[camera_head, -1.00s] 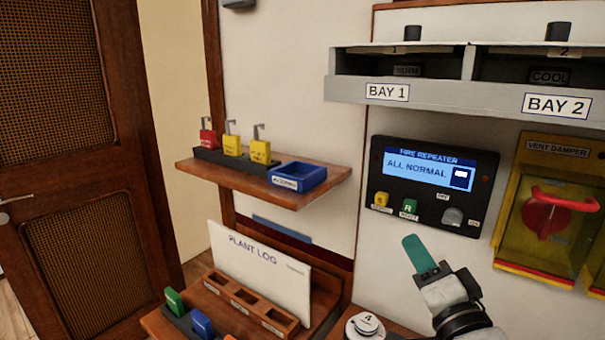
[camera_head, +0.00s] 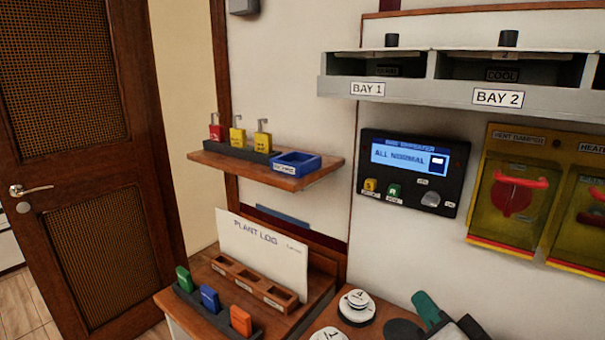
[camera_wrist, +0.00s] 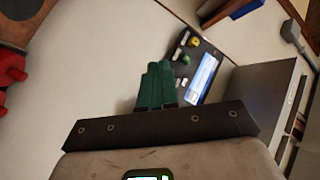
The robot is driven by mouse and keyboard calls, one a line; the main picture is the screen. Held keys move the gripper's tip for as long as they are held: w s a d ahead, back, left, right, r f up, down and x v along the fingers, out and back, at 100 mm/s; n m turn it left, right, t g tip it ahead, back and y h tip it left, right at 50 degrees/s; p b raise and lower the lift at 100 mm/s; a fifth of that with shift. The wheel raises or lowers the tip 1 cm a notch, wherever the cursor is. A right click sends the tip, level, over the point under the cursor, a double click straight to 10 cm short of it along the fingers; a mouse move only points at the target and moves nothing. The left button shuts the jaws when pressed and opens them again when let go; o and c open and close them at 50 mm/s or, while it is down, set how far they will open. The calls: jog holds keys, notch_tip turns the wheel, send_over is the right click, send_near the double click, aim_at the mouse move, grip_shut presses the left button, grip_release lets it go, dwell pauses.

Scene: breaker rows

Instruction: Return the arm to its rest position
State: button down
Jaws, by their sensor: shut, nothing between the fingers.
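My gripper (camera_head: 428,308) shows at the lower right of the head view, with green fingers in front of the white wall below the fire repeater panel. In the wrist view its green fingers (camera_wrist: 157,86) lie together, shut with nothing between them. The fire repeater (camera_wrist: 198,75) appears tilted beyond the fingertips there. The gripper looks clear of the panel and of the shelf.
The fire repeater (camera_head: 412,172) reads ALL NORMAL. Yellow damper boxes (camera_head: 508,190) and the bay housing (camera_head: 460,95) are at right. A shelf (camera_head: 265,175) holds padlocks and a blue tray (camera_head: 297,164). White round pieces (camera_head: 357,307) sit on the counter below.

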jog(key=s+d+f+n+g, duration=0.1)
jog(key=s+f+g, duration=0.1)
jog(key=s+f, duration=0.2)
jog(key=s+d+f+n+g+h, duration=0.1)
jog(key=s+f+n+g, duration=0.1)
jog(key=f, duration=0.5)
jog(key=s+d+f+n+g, duration=0.1)
jog(key=s+f+n+g, duration=0.1)
jog(key=s+f, duration=0.4)
jog(key=shift+s+d+f+g, duration=0.1)
jog(key=shift+s+d+g, duration=0.25)
jog(key=shift+g, duration=0.45)
jog(key=s+d+f+n+g, duration=0.1)
jog(key=s+f+g, duration=0.3)
jog(key=s, duration=0.6)
jog(key=s+d+f+n+g+h, duration=0.1)
jog(key=s+f+g, duration=0.3)
jog(key=s+f, duration=0.4)
jog(key=shift+s+d, duration=0.7)
jog(key=shift+s, duration=0.55)
jog(key=c, duration=1.8)
grip_release()
